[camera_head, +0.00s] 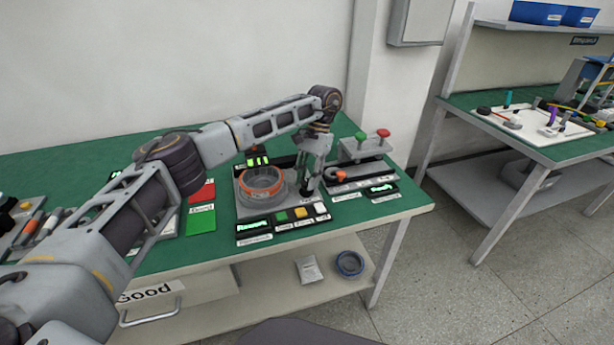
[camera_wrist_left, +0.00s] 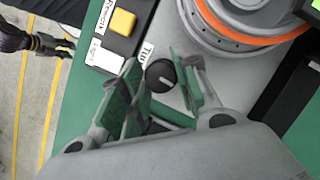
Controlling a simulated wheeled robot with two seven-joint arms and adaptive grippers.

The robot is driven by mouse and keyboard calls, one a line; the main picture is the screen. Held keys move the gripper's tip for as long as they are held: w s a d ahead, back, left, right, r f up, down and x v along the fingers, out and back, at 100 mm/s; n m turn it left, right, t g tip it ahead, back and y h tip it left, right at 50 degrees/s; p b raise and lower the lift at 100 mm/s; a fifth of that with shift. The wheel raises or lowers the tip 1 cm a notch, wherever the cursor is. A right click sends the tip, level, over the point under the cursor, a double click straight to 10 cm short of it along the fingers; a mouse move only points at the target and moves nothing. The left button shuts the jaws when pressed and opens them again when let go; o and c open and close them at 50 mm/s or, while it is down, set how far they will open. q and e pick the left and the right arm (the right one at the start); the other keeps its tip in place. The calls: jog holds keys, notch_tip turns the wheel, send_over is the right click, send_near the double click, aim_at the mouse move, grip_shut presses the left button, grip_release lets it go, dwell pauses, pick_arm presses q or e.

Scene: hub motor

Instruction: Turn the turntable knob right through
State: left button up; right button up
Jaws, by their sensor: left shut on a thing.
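The turntable knob (camera_wrist_left: 160,75) is small, round and black with a pale pointer line, on the grey plate of the turntable station. My left gripper (camera_wrist_left: 161,80) points down at it, one finger on each side, and is shut on it. In the head view my left gripper (camera_head: 307,188) is at the right of the turntable and mostly hides the knob. The turntable (camera_head: 262,182) carries a round grey part with an orange ring, which also shows in the wrist view (camera_wrist_left: 245,30). My right gripper (camera_wrist_left: 62,45) seems to show small at the wrist view's left edge.
A strip with green, orange and white buttons (camera_head: 300,212) lies in front of the turntable. To the right stand a grey box with green and red buttons (camera_head: 365,146) and an orange-handled fixture (camera_head: 342,175). Red and green pads (camera_head: 201,219) lie to the left.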

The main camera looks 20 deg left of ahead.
pick_arm(q)
jog(key=shift+r+m+y, duration=0.1)
jog(key=shift+m+y, duration=0.2)
jog(key=shift+m, duration=0.4)
jog(key=o, duration=1)
jog(key=v, duration=0.7)
jog(key=shift+r, duration=0.2)
